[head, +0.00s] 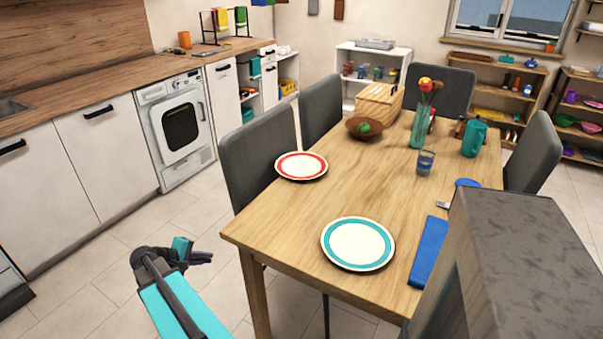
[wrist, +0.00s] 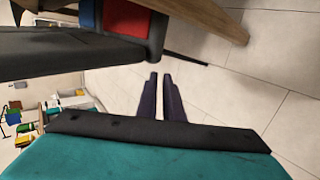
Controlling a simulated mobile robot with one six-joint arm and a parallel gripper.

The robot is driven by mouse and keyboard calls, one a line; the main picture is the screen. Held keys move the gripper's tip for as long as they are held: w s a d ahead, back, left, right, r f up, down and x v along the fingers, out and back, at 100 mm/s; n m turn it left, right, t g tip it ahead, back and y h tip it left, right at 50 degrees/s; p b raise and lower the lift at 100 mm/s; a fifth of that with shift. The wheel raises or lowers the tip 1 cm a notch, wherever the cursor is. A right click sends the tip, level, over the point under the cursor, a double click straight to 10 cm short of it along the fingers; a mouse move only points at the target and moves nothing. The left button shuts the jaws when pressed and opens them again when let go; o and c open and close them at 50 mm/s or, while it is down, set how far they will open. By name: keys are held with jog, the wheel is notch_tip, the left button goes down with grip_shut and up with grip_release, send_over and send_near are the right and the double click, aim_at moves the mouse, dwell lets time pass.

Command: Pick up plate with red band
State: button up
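The plate with the red band (head: 301,166) lies flat on the left edge of the wooden table, near a grey chair. A second plate, with a teal band (head: 358,244), lies at the table's near edge. My gripper (head: 208,258) is left of the table, over the floor and apart from both plates. In the wrist view my gripper (wrist: 160,76) has two dark fingers with a narrow gap, and nothing between them. Neither plate is visible in the wrist view.
The table (head: 290,225) also bears a brown bowl (head: 364,128), a wicker basket (head: 380,104), a flower vase (head: 420,125), a glass (head: 425,163), a teal jug (head: 474,139) and a blue napkin (head: 429,250). Grey chairs (head: 258,160) line its left side. Floor by the counter is clear.

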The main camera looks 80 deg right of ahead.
jog(key=s+d+r+m+g+h+b, duration=0.1)
jog(key=s+d+r, duration=0.4)
jog(key=d+r, duration=0.5)
jog(key=s+d+r+m+g+h+b, duration=0.1)
jog(key=s+d+r, duration=0.4)
jog(key=d+r, duration=0.5)
jog(key=shift+s+r+m+g+h+b, duration=0.35)
jog(key=shift+r+g+h, duration=0.35)
jog(key=shift+h, duration=0.5)
jog(key=shift+w+d+f, duration=0.1)
jog(key=shift+d, duration=0.1)
jog(key=x, duration=0.8)
jog(key=shift+d, duration=0.2)
jog(key=shift+f, duration=0.1)
jog(key=x, duration=0.5)
jog(key=shift+d+p, duration=0.1)
jog(key=shift+p, duration=0.3)
jog(key=shift+c, duration=0.3)
